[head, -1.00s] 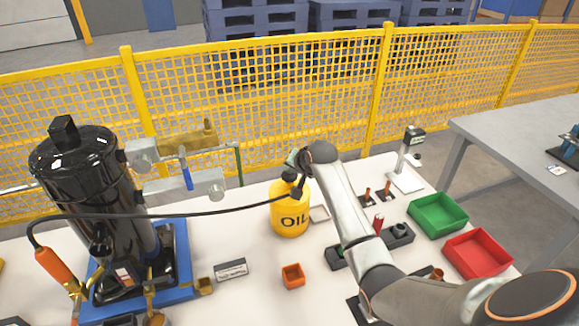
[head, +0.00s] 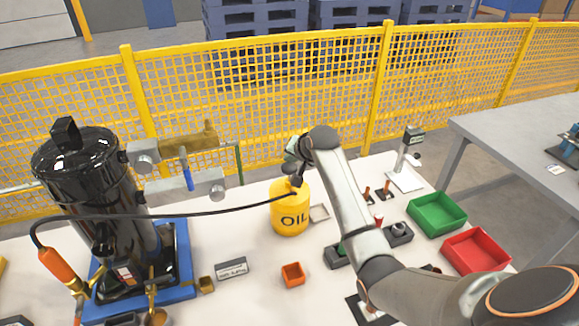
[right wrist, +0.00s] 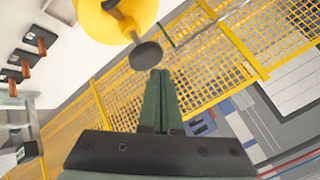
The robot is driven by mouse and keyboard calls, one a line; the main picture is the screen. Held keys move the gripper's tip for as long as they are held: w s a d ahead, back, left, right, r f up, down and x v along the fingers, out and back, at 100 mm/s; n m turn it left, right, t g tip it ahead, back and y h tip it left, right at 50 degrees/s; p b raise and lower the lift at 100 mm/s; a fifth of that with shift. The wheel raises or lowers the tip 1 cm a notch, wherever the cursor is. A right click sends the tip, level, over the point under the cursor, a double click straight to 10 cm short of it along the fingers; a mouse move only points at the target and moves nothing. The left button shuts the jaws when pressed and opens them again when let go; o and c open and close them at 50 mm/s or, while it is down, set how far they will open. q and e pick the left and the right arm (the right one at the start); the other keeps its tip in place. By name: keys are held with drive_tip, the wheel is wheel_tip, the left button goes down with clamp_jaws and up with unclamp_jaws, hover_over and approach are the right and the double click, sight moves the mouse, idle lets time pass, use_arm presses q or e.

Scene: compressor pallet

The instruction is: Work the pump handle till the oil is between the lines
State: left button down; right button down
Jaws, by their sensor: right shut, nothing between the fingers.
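The yellow oil can (head: 290,212), marked OIL, stands upright on the white table. The dark round knob of its pump handle shows in the right wrist view (right wrist: 147,54), at the can's top. My right gripper (right wrist: 160,74) is shut and empty, with its fingertips right at the knob; I cannot tell whether they touch. In the head view this gripper (head: 296,174) is above the can and hides part of its top. A black hose (head: 180,215) runs from the can to the left. The oil level and its lines cannot be made out. My left gripper is not in view.
A black compressor tank (head: 112,215) stands on a blue base at the left. An orange box (head: 292,274) sits in front of the can. Green (head: 438,214) and red (head: 477,252) trays lie at the right. A yellow mesh fence (head: 270,110) stands behind the table.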

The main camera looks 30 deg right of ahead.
sight(291, 169)
drive_tip(key=shift+r, duration=0.1)
drive_tip(key=shift+r, duration=2.45)
drive_tip(key=shift+f, duration=0.1)
